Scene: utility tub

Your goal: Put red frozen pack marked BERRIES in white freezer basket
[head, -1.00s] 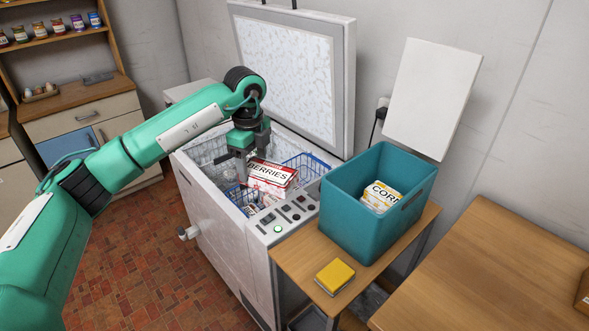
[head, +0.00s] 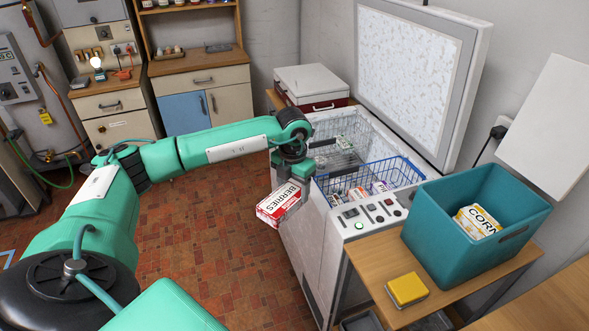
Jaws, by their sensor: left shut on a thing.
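The red and white pack marked BERRIES (head: 281,207) hangs tilted in my left gripper (head: 297,182), its lettering facing up towards me. My left gripper is shut on it. It is in front of the open chest freezer (head: 348,222), outside the freezer's near left wall and above the tiled floor. A pale wire basket (head: 338,151), which looks white or grey, is inside the freezer at the far left, partly hidden by my arm. My right gripper is not in view.
A blue wire basket (head: 398,164) with several packs fills the freezer's right part. The freezer lid (head: 411,75) stands open behind. At right, a teal tub (head: 455,250) holds a CORN pack (head: 477,221), with a yellow item (head: 407,289) beside it. The floor at left is clear.

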